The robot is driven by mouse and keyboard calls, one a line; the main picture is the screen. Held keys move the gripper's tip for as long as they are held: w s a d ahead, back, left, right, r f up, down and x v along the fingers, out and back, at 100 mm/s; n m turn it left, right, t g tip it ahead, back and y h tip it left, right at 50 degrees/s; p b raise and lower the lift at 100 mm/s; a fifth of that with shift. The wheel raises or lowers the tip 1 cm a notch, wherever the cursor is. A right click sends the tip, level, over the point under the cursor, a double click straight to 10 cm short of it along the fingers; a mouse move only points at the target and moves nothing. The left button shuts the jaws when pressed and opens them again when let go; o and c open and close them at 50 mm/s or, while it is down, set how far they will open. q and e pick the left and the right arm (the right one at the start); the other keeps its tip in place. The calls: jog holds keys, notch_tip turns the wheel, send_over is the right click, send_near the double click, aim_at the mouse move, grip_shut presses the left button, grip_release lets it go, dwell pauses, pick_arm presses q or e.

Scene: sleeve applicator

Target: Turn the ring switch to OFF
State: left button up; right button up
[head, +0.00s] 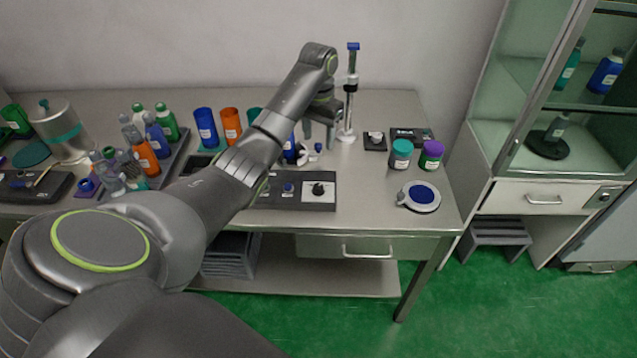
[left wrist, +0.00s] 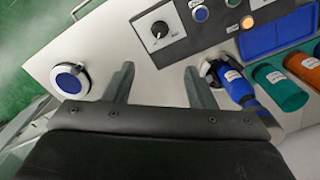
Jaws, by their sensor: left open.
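A dark control panel (head: 300,203) lies near the table's front edge. It carries a black knob (head: 318,189) on a white plate. In the left wrist view the panel (left wrist: 186,46) shows the knob (left wrist: 160,29), with small marks around it too small to read. A blue button (left wrist: 201,14) and an orange button (left wrist: 247,21) sit beside it. I cannot tell for sure which part is the ring switch. My left gripper (head: 320,130) is open and empty, behind the panel; its fingers (left wrist: 160,88) are apart from the knob. My right gripper is not in view.
A round device with a blue top (head: 420,195) stands at the table's right front. Teal (head: 400,153) and purple-capped (head: 431,155) jars stand behind it. A slim stand (head: 347,110) is close to my left gripper. Blue (head: 206,128) and orange (head: 230,124) cups are left.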

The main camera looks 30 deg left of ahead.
aim_at(319, 186)
pick_arm(q)
notch_tip(319, 186, down, 16)
jog(key=shift+r+p, duration=0.2)
jog(key=shift+p, duration=0.1)
jog(key=shift+f, duration=0.8)
jog(key=c, duration=1)
jog(key=shift+o, duration=0.2)
